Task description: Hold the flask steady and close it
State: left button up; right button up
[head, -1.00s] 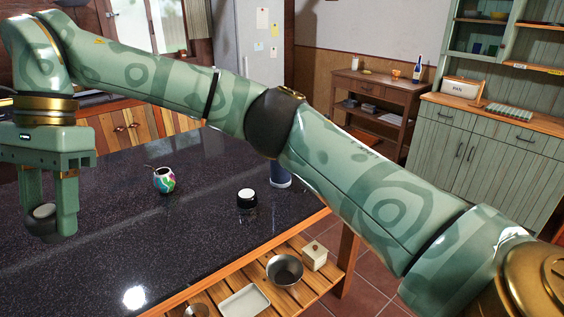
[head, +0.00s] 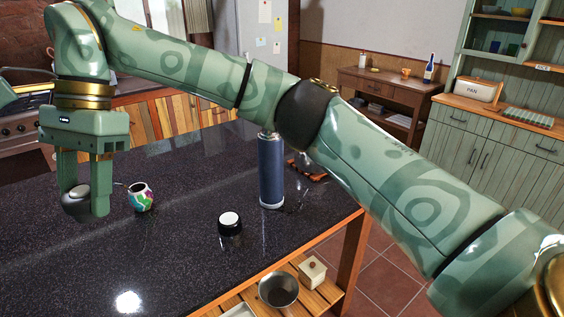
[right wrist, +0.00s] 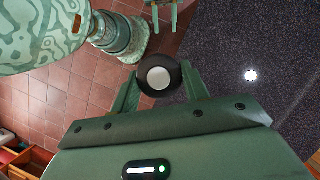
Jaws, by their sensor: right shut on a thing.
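The blue flask (head: 271,175) stands upright on the dark worktop in the head view. My right arm crosses just above it, and its top is partly hidden. My right gripper (head: 86,205) is at the left of the head view, shut on a dark round cap (head: 75,202). In the right wrist view the held cap (right wrist: 158,78) shows as a black ring around a pale disc, between the fingers. Another black cap with a white top (head: 230,222) stands on the worktop, left of and nearer than the flask. A green two-pronged part at the wrist view's top edge may be my left gripper.
A colourful round cup (head: 140,198) with a straw stands close to the right of my right gripper. The worktop (head: 180,265) is bare in front. A slatted shelf with a metal bowl (head: 278,290) lies below its right edge. A brown object lies behind the flask.

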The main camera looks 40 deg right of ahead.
aim_at(270, 183)
jog(key=i+l+z, duration=0.1)
jog(key=l, duration=0.35)
jog(key=i+l, duration=0.3)
jog(key=i+l+z, duration=0.15)
jog(key=l, duration=0.35)
jog(key=i+l+z, duration=0.1)
jog(key=i+l, duration=0.25)
